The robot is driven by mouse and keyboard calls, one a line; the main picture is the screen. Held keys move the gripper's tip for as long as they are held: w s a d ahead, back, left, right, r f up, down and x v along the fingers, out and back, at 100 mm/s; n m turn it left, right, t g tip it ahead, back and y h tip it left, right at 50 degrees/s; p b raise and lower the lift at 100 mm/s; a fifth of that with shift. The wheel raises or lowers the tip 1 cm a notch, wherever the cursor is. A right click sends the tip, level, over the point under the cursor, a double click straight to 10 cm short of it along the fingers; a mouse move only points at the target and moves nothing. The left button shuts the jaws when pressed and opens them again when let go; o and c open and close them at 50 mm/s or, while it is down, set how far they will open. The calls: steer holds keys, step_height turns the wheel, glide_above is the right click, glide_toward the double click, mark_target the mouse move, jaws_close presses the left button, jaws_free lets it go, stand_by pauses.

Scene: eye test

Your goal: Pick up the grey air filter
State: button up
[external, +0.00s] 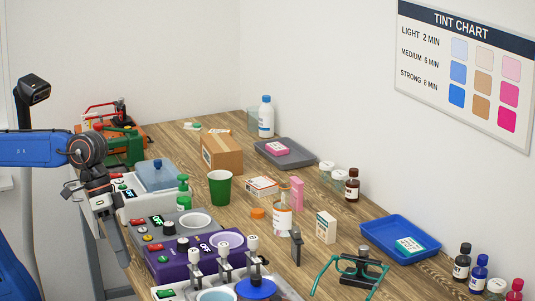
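I cannot make out a grey air filter in the external view. The grey things I see are a shallow grey tray (305,157) with a pink packet (277,148) in it, and a grey machine (143,238) with a white round opening. My gripper (117,245) hangs from the blue arm at the left, pointing down at the table's left edge, beside the machines. Its fingers look dark and are seen nearly edge-on, so I cannot tell whether it is open or shut. I see nothing clearly held in it.
Machines line the left edge, including a purple one (163,270). A cardboard box (222,154), green cup (220,188), orange-labelled bottle (282,218), blue tray (380,238) and green-framed glasses (330,264) stand or lie on the wooden table (330,272). Dark bottles crowd the right corner.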

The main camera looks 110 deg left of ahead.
steer(key=w+a+r+n, duration=0.1)
steer(key=w+r, duration=0.1)
steer(key=w, duration=0.1)
steer(key=w+a+r+n, duration=0.1)
steer(key=w+r, duration=0.1)
steer(key=w+a+r+n, duration=0.2)
steer(key=w+r, duration=0.1)
steer(key=shift+w+g, duration=0.3)
steer(key=shift+w, duration=0.05)
steer(key=w+a+r+n, duration=0.5)
steer(key=w+a+n, duration=0.15)
steer(key=w, duration=0.45)
steer(key=n+g, duration=0.2)
steer(key=n, duration=0.6)
glide_toward(294, 228)
steer(key=shift+h, duration=0.3)
steer(key=x, duration=1)
steer(key=shift+a, duration=0.2)
steer(key=shift+w+x, duration=0.2)
steer(key=shift+x, duration=2.4)
steer(key=shift+a, duration=0.1)
jaws_close()
